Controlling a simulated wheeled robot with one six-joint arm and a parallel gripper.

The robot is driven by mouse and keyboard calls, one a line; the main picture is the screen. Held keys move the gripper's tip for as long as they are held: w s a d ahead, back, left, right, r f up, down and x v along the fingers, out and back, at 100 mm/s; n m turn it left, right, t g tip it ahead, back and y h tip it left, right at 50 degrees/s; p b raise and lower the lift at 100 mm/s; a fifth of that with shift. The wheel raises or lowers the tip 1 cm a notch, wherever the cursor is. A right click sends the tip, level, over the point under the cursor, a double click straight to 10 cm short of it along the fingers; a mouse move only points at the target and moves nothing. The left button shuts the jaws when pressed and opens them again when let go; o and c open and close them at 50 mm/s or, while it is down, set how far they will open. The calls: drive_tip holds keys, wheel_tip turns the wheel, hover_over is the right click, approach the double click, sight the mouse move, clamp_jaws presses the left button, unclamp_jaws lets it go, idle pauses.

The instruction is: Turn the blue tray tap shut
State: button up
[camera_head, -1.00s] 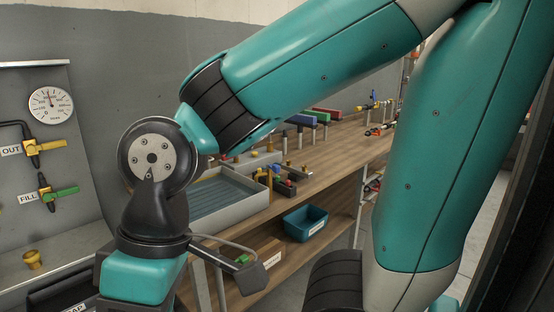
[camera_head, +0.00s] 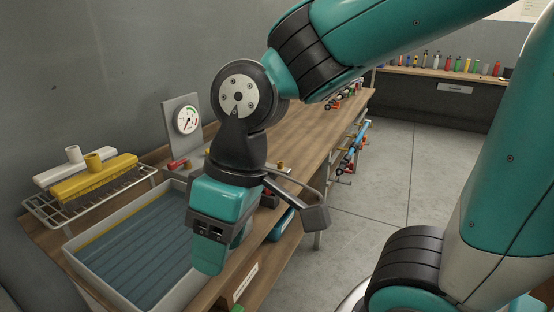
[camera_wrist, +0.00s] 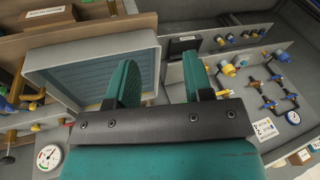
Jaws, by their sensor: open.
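A grey-walled tray (camera_head: 105,233) with a blue ribbed floor lies on the wooden bench at lower left. It also shows at upper left in the wrist view (camera_wrist: 95,45). My gripper (camera_head: 210,266) points down at the tray's right side. In the wrist view its two teal fingers (camera_wrist: 160,85) stand apart with nothing between them. Small blue fittings (camera_wrist: 284,57) sit on a grey panel at right in the wrist view, and blue and yellow fittings (camera_wrist: 28,100) are at its left edge. I cannot tell which of them is the tray tap.
A gauge on a grey plate (camera_head: 187,120) stands behind the tray, with a red handle (camera_head: 178,163) below it. A wire rack (camera_head: 115,195) holds yellow and white brush heads at left. A clear grey floor (camera_head: 390,170) lies right of the bench. Bottles line a far shelf.

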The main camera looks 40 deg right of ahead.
drive_tip(key=w+d+r+m+h+p, duration=0.1)
drive_tip(key=w+d+r+m+p, duration=0.1)
drive_tip(key=w+d+r+p, duration=0.35)
drive_tip(key=w+d+r+m+h+p, duration=0.1)
drive_tip(key=w+d+r+m+p, duration=0.15)
drive_tip(key=w+d, duration=0.5)
drive_tip(key=w+d+m+h+p, duration=0.2)
drive_tip(key=w+d+p, duration=0.3)
drive_tip(key=w+d, duration=0.3)
drive_tip(key=shift+n, duration=0.25)
drive_tip(key=f+p, duration=0.1)
drive_tip(key=f, duration=0.4)
drive_tip(key=f+p, duration=0.1)
drive_tip(key=f, duration=0.4)
drive_tip(key=s+f, duration=0.1)
drive_tip(key=f, duration=0.5)
drive_tip(key=shift+d+f+p, duration=0.1)
drive_tip(key=shift+d+p, duration=0.25)
drive_tip(key=shift+p, duration=0.05)
clamp_jaws()
